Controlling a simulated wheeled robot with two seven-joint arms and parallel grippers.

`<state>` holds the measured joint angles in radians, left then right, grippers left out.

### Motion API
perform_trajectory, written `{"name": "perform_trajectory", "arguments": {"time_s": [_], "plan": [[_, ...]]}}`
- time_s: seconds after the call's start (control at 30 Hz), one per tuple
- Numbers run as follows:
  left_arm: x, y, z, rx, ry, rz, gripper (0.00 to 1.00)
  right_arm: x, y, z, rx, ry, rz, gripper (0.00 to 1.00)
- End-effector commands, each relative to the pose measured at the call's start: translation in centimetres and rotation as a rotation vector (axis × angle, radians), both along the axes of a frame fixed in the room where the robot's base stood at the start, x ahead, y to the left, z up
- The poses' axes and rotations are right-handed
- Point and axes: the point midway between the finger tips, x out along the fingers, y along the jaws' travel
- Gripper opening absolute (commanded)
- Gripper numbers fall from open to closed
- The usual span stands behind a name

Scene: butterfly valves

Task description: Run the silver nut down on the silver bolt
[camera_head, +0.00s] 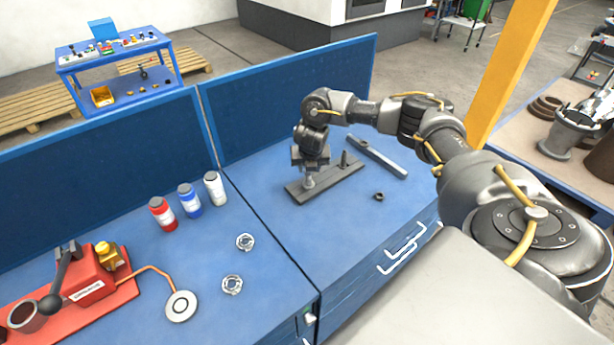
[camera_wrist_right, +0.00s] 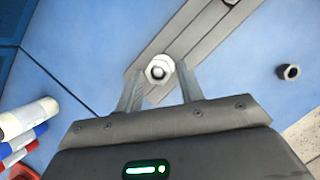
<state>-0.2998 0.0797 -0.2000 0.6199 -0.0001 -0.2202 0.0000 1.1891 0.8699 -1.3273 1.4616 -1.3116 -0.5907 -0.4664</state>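The silver bolt (camera_head: 309,181) stands upright on a dark grey plate (camera_head: 297,194) in the head view, directly under my right gripper (camera_head: 310,166). In the right wrist view the silver nut (camera_wrist_right: 160,69) shows end-on as a bright hexagon, around the bolt's tip or just over it; the height is not clear. The right gripper's two fingertips (camera_wrist_right: 161,66) lie on either side of the nut. Any gap between fingers and nut is too small to judge. The bolt's shank is hidden in the wrist view. My left gripper is not in view.
A dark bolt (camera_head: 344,160) stands on the same plate's far end. A dark nut (camera_head: 379,196) lies loose on the blue bench (camera_head: 345,225). A grey bar (camera_head: 378,158) lies behind it. Bottles (camera_head: 189,200), two metal rings (camera_head: 232,285) and a red device (camera_head: 90,285) are further left.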

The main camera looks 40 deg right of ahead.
Motion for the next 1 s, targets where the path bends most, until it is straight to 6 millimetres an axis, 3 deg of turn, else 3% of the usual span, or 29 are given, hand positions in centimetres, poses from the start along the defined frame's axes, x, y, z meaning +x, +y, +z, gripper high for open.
{"name": "perform_trajectory", "arguments": {"time_s": [0.03, 0.5, 0.8, 1.0], "plan": [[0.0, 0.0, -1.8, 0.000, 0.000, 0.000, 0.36, 0.0, -0.2, -0.8, 0.002, -0.005, 0.058, 0.38], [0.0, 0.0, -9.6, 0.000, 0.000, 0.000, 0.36, -0.3, -1.2, -0.7, 0.000, -0.007, 0.710, 0.38], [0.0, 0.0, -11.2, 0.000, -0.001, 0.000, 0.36, -0.6, -1.8, 0.0, 0.002, -0.003, 1.150, 0.38], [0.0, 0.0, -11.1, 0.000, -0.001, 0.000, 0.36, -0.7, -1.9, 0.1, 0.001, -0.003, 1.294, 0.38]]}}
